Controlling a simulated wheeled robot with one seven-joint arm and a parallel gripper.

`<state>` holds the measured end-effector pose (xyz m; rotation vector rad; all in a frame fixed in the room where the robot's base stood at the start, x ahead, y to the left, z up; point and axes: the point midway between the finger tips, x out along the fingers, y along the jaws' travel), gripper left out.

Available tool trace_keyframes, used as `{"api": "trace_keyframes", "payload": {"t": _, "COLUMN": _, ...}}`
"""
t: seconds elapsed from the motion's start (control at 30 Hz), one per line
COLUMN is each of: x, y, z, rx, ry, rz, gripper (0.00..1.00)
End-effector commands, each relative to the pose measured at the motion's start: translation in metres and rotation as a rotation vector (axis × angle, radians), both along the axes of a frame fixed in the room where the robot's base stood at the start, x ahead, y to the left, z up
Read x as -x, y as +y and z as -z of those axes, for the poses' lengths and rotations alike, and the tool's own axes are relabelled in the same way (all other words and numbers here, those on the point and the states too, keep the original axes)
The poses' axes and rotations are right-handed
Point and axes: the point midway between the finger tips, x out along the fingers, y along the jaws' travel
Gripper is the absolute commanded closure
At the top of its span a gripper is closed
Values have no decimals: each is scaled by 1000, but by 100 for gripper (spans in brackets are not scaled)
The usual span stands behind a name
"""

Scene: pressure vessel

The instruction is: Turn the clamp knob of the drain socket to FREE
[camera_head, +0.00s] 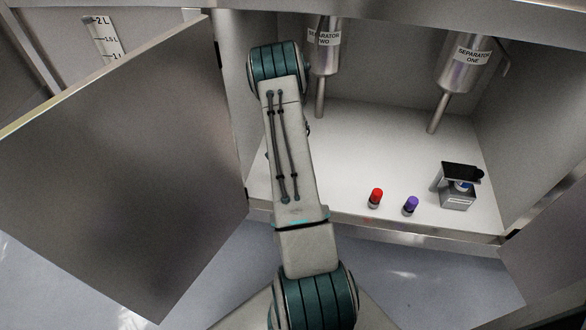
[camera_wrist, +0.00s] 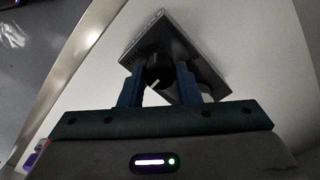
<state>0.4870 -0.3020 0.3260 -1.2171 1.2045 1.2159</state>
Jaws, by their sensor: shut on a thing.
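In the wrist view a dark square plate (camera_wrist: 150,37) stands on the white cabinet floor, with a round black knob (camera_wrist: 158,70) on it. The knob has a short white mark on its near side. A pale round part shows at the plate's right, behind the right finger. In the head view my arm hides the gripper and this knob.
A grey device with a black top plate (camera_head: 461,171) stands at the right on the cabinet floor (camera_head: 400,150). A red cap (camera_head: 376,195) and a purple cap (camera_head: 411,203) stand near the front edge. Separator two (camera_head: 326,55) and separator one (camera_head: 463,65) hang above. An open door (camera_head: 110,165) is at left.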

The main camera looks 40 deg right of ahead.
Motion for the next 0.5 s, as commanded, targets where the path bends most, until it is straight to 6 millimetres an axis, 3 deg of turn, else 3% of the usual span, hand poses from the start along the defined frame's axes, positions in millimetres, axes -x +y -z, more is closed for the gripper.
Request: {"api": "trace_keyframes", "payload": {"t": 0.5, "x": 1, "y": 0, "z": 0, "rx": -1, "ry": 2, "rz": 107, "gripper": 93}}
